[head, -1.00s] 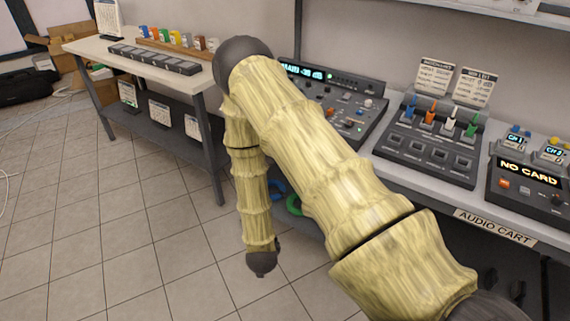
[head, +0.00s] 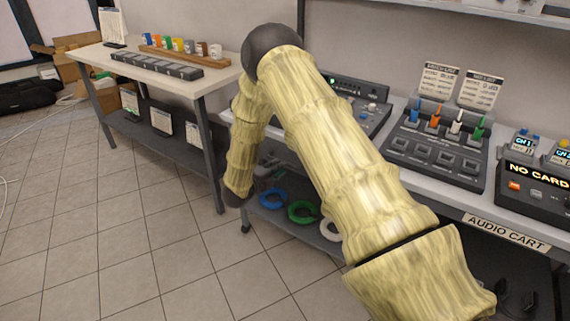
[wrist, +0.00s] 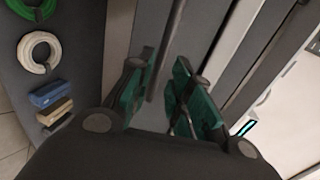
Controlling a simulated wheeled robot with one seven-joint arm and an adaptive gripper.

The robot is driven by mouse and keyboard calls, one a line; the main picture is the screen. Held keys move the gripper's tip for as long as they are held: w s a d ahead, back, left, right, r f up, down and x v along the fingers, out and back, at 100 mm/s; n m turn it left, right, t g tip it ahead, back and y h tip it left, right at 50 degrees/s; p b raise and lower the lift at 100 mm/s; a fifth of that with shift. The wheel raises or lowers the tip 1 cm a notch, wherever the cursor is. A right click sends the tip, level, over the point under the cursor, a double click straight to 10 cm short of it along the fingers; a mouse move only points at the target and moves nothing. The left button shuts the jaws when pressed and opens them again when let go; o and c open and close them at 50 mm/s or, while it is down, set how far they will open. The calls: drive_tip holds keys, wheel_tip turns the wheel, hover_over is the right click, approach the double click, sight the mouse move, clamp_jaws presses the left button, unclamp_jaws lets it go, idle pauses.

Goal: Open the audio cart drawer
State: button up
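The audio cart (head: 450,212) stands at the right in the head view, with a label reading AUDIO CART on its front edge. Its drawer front is mostly hidden behind my arm in that view. In the wrist view a grey front panel (wrist: 208,35) of the cart fills the middle. A thin dark bar (wrist: 172,42), which looks like a handle, runs along it and down toward the gap between my fingers. My gripper (wrist: 160,92) is open, with green pads on both sides of the bar's lower end. I cannot tell whether the pads touch it. The gripper is hidden in the head view.
Mixers and a switch panel (head: 437,150) stand on the cart top. Coiled cables, blue (head: 272,198) and green (head: 302,211), lie on its lower shelf. A white table (head: 130,58) stands at the left. The tiled floor (head: 170,255) in front is clear.

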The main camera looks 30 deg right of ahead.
drive_tip(key=shift+x, duration=3)
drive_tip(key=shift+c, duration=0.3)
clamp_jaws()
